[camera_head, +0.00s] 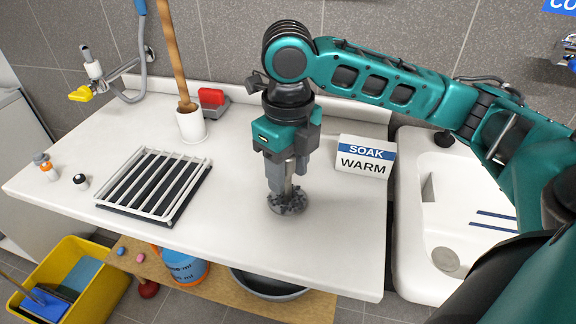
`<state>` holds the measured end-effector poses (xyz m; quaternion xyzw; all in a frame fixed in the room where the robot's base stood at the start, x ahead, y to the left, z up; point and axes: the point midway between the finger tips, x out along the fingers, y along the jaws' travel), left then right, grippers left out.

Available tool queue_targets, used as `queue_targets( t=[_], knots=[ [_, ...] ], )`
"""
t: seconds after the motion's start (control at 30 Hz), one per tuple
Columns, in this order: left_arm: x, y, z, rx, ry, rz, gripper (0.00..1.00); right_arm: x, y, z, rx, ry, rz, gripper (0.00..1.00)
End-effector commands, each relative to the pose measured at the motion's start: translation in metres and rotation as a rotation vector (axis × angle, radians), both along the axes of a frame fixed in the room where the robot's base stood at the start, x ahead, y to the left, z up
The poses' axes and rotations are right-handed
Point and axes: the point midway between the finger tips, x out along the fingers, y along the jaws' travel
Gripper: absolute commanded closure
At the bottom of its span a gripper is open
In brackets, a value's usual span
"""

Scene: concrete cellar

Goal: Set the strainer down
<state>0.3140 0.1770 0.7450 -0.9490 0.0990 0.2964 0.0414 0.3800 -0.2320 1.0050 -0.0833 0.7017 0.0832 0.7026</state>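The strainer (288,203) is a small dark grey, round piece with a notched rim, in the middle of the white counter (240,232). My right gripper (286,182) points straight down over it, and its fingers are closed around the strainer's upper middle part. The strainer looks upright and at or very near the counter top; I cannot tell whether it touches. The fingers hide its centre. My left gripper is not in view.
A drying rack (155,184) lies to the left. A white cup (191,125) holding a wooden handle stands behind, near a red-topped block (211,98). A "SOAK WARM" sign (366,157) stands right of the gripper, before the sink (440,215). The counter's front is clear.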

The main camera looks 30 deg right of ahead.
Motion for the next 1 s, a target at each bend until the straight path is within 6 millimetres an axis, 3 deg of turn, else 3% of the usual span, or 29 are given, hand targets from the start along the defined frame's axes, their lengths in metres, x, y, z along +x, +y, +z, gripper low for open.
queue_targets(
  t=[0.37, 0.8, 1.0],
  knots=[
    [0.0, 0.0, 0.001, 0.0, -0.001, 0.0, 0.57, 0.0, 0.0, 0.008, 0.0, -0.001, 0.0, 0.49],
    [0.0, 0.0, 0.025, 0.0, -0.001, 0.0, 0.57, 0.001, 0.0, 0.098, -0.001, -0.003, 0.0, 0.49],
    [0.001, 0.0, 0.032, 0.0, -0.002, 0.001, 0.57, 0.0, 0.0, 0.119, -0.001, -0.001, -0.001, 0.49]
  ],
)
